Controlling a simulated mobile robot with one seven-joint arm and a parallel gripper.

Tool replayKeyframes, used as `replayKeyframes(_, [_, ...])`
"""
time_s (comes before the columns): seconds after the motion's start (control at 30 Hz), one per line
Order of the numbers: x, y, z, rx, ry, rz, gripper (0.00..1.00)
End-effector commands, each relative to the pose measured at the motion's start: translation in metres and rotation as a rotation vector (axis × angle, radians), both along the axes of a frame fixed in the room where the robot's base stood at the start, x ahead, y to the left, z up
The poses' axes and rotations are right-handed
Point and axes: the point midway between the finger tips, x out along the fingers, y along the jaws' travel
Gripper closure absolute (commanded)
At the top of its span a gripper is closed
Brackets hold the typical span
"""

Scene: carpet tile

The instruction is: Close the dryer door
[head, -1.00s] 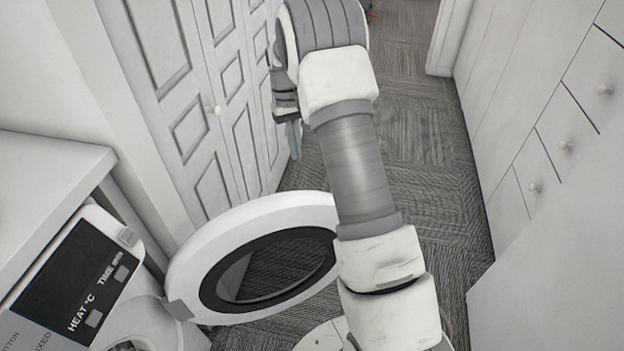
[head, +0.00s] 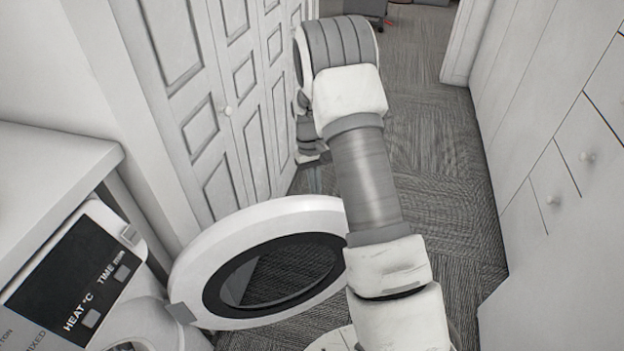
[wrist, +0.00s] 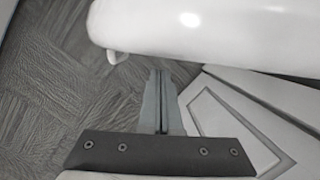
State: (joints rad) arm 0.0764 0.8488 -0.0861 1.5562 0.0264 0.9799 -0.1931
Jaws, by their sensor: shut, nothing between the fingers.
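The white round dryer door (head: 200,262) with a dark ring and glass centre stands swung open from the dryer (head: 85,290) at the lower left of the head view. In the wrist view the white curved rim that crosses the top looks like the door (wrist: 200,30), with a small white tab under its left end. My gripper (wrist: 161,75) is shut and empty, its fingertips pointing toward that rim. In the head view my gripper (head: 314,180) is partly hidden behind my arm, just beyond the door's upper edge. I cannot tell whether it touches the door.
White panelled closet doors (head: 205,120) stand close behind the dryer door on the left. White drawers and cabinets (head: 570,170) line the right side. A counter (head: 50,165) sits above the dryer. Grey carpet (head: 440,180) runs clear between them.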

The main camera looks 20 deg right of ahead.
Motion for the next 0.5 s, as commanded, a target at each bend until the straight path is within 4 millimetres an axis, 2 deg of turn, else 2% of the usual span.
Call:
replayKeyframes(0.2, [-0.015,0.0,0.0,0.0,0.001,0.0,1.0])
replayKeyframes(0.5, [-0.018,-0.001,0.0,0.0,0.0,0.0,1.0])
